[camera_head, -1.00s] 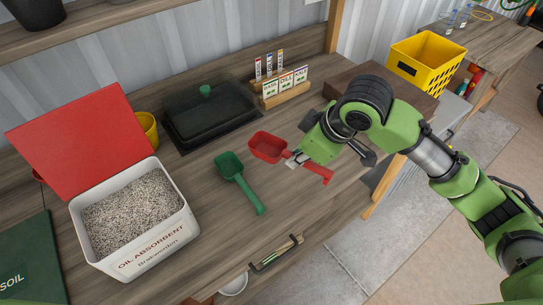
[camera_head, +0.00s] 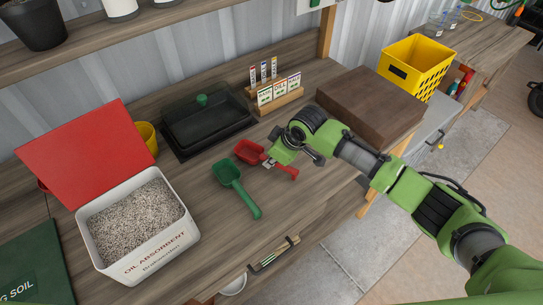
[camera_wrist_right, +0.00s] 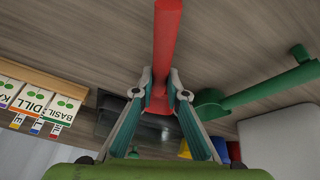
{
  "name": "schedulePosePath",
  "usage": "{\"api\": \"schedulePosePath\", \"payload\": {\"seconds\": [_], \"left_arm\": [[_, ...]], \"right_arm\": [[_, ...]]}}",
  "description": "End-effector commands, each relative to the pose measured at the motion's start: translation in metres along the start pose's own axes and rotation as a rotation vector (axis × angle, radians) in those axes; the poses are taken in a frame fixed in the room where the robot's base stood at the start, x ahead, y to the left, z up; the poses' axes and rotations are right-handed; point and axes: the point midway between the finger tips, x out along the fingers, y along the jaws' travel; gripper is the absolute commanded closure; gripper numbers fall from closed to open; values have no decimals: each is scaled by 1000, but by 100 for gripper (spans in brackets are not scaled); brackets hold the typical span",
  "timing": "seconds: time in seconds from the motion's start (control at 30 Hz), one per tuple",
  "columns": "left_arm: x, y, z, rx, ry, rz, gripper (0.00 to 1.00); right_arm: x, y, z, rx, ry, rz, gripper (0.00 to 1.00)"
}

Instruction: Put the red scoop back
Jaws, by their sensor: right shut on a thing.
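The red scoop (camera_head: 248,151) is over the wooden bench, close to the right of the green scoop (camera_head: 228,174). Its bowl points left and its handle toward the front right. My right gripper (camera_head: 268,162) is shut on the red scoop where the handle meets the bowl. In the right wrist view the red handle (camera_wrist_right: 167,40) passes between the fingertips (camera_wrist_right: 158,88); the bowl is mostly hidden. I cannot tell how high the scoop is above the bench. The white oil absorbent box (camera_head: 98,246) stands at left, full of granules, its red lid (camera_head: 85,150) open. My left gripper is out of view.
A black lidded tray (camera_head: 205,125) and a seed packet rack (camera_head: 275,104) stand at the back. A yellow cup (camera_head: 146,137) is behind the box. A brown block (camera_head: 370,103) and a yellow crate (camera_head: 418,65) are at right. The bench front is clear.

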Motion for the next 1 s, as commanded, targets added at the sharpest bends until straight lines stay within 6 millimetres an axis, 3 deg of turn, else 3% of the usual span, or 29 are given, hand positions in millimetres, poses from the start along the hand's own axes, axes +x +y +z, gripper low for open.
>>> {"api": "schedulePosePath", "payload": {"seconds": [0.4,0.43,0.5,0.83,1.0], "left_arm": [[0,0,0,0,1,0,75],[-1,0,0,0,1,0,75],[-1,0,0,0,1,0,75],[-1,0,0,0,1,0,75],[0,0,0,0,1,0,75]], "right_arm": [[7,-1,3,0,1,1,100],[7,-1,3,0,1,1,84],[6,-1,3,0,1,1,70],[5,-1,2,0,1,1,70],[-8,0,1,-1,4,1,70]]}}
